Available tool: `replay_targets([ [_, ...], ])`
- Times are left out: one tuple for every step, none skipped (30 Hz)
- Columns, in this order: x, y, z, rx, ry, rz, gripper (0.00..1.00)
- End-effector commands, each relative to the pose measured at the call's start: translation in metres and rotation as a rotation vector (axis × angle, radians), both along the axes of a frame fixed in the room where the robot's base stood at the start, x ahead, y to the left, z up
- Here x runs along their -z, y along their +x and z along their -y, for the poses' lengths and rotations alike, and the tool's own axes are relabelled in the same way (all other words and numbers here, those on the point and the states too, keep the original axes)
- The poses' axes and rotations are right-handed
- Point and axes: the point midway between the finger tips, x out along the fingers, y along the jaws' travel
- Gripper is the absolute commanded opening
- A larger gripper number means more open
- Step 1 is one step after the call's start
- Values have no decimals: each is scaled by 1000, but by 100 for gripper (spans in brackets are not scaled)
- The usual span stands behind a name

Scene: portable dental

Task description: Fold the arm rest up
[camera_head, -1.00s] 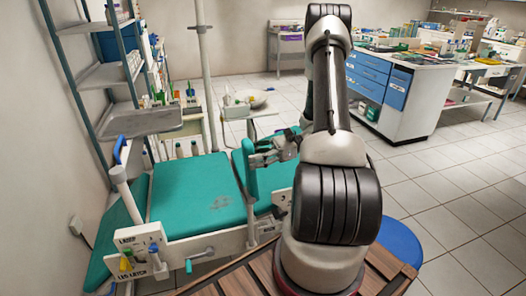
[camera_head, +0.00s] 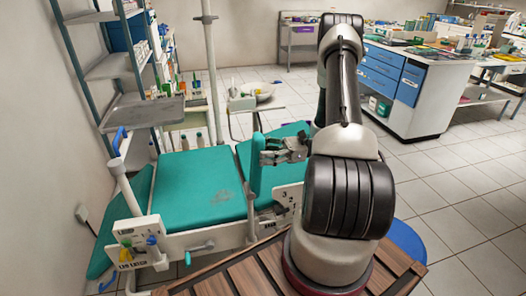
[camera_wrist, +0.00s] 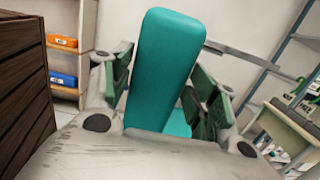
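The arm rest (camera_head: 256,168) is a teal padded slab on the right side of the teal chair (camera_head: 202,185). It stands roughly upright in the head view. My gripper (camera_head: 268,153) is at its upper part, on its right side. In the wrist view the arm rest (camera_wrist: 163,70) rises between the two spread fingers of my gripper (camera_wrist: 165,98). The left finger is very close to its edge, and a narrow gap seems to show at the right finger. Whether either finger touches it cannot be told. Its lower end and hinge are hidden.
A white panel with numbers (camera_head: 288,196) stands beside the arm rest. A metal tray (camera_head: 150,112) and a shelf rack (camera_head: 103,72) are at the left. A small side table with a basin (camera_head: 250,98) is behind the chair. Open tiled floor (camera_head: 455,190) lies to the right.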

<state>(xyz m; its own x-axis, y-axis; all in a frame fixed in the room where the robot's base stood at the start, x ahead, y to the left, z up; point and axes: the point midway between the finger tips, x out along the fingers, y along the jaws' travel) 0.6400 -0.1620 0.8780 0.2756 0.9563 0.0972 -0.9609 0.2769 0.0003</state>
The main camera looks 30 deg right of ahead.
Motion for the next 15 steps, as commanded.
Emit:
replay_targets([
  [0, 0, 0, 0, 1, 0, 73],
  [-1, 0, 0, 0, 1, 0, 75],
  [-1, 0, 0, 0, 2, 1, 75],
  [-1, 0, 0, 0, 2, 1, 75],
  [-1, 0, 0, 0, 2, 1, 75],
  [-1, 0, -1, 0, 3, 1, 75],
  [-1, 0, -1, 0, 3, 1, 75],
  [-1, 0, -1, 0, 3, 1, 75],
  [-1, 0, -1, 0, 4, 1, 75],
  [-1, 0, -1, 0, 4, 1, 75],
  [-1, 0, 0, 0, 4, 1, 75],
  [-1, 0, 1, 0, 4, 1, 75],
  [-1, -1, 3, 1, 4, 1, 75],
  [-1, -1, 6, 1, 4, 1, 75],
  [-1, -2, 11, 3, 5, 2, 75],
])
